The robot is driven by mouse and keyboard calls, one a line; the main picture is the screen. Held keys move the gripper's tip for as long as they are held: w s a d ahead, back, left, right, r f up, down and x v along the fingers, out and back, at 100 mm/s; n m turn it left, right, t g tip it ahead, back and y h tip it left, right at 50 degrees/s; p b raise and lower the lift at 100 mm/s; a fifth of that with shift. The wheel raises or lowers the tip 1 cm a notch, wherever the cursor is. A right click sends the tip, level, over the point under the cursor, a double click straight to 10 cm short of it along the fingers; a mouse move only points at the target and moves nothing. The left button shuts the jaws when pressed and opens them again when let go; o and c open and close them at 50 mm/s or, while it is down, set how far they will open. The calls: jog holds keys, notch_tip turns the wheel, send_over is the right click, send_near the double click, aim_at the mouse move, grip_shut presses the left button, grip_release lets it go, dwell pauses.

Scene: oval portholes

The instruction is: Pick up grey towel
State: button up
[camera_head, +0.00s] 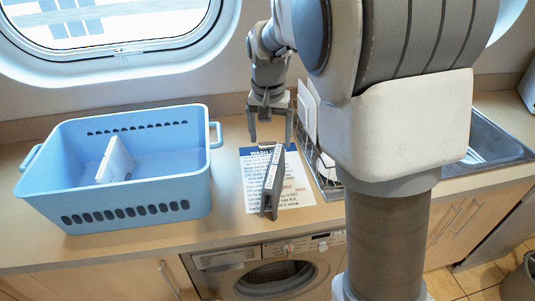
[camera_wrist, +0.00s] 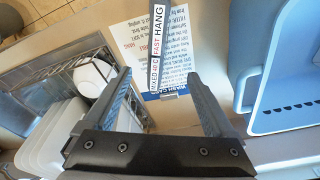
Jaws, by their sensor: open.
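The grey towel (camera_head: 267,190) appears as a dark grey, slim, folded block standing on edge on a printed sheet on the counter. A white printed label strip runs along its upper edge. In the wrist view the towel (camera_wrist: 180,8) reaches down from the top edge, its label reading "MIXED 40C FAST HANG". My gripper (camera_head: 270,134) is open and empty, pointing down just above and behind the towel's far end. In the wrist view my gripper's fingers (camera_wrist: 158,76) stand apart, with the towel's near end roughly between and beyond their tips. I see no contact.
A blue basket (camera_head: 140,205) holding a white block (camera_head: 115,160) stands to the left. A wire dish rack (camera_head: 327,172) with white dishes is close to the right, with a sink (camera_head: 490,145) beyond. A washing machine (camera_head: 275,275) is below the counter. The printed sheet (camera_head: 297,190) lies flat.

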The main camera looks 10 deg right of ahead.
aim_at(271, 166)
jog(key=f, duration=0.4)
jog(key=w+f, duration=0.1)
jog(key=f, duration=0.6)
jog(key=shift+w+d+f, duration=0.3)
jog(key=shift+d, duration=0.05)
jog(key=shift+w+d+f, duration=0.1)
jog(key=shift+d+f, duration=0.05)
jog(key=shift+f, duration=0.75)
jog(key=shift+w+d+f, duration=0.1)
jog(key=shift+d+f, duration=0.1)
jog(key=shift+f, duration=0.65)
jog(key=shift+w+d+f, duration=0.1)
jog(key=shift+d+f, duration=0.05)
jog(key=shift+f, duration=0.75)
grip_shut()
